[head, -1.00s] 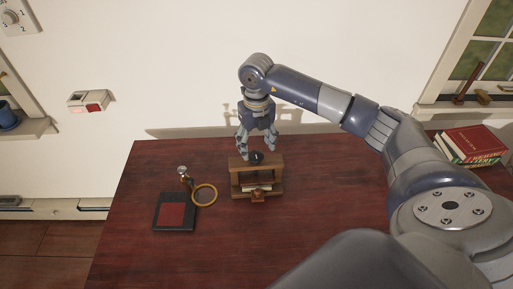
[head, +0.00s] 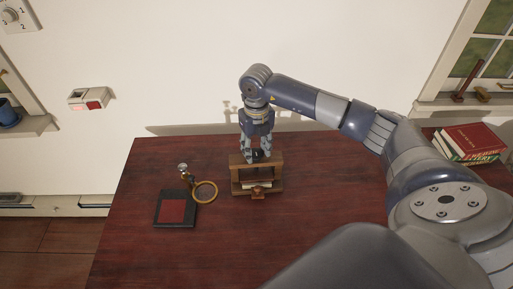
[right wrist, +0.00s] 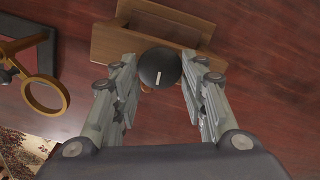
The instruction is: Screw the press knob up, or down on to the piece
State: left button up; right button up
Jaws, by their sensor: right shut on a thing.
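The small wooden press (head: 257,189) stands on the dark red table, with a pale piece (head: 257,184) lying inside its frame. Its round black knob (right wrist: 160,67) with a white mark sits on top of the press, between my right fingers in the right wrist view. My right gripper (head: 257,158) points down over the press top and is shut on the knob. The fingers hide most of the knob in the head view. The press frame also shows in the right wrist view (right wrist: 118,45). My left gripper is not in view.
Left of the press are a brass ring (head: 205,192), a small metal-topped stamp (head: 184,170) and a black pad with a red face (head: 172,210). Books (head: 468,144) lie at the far right. The table right of the press is clear.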

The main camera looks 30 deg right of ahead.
jog(key=m, duration=0.3)
jog(key=shift+m, duration=0.4)
jog(key=m, duration=0.4)
jog(key=shift+a+m+b, duration=0.1)
jog(key=shift+m+b, duration=0.2)
jog(key=shift+b, duration=0.05)
jog(key=m, duration=0.4)
jog(key=shift+w, duration=0.15)
jog(key=shift+m+p, duration=0.35)
jog(key=shift+m, duration=1.35)
jog(key=o, duration=1.1)
jog(key=shift+c, duration=0.2)
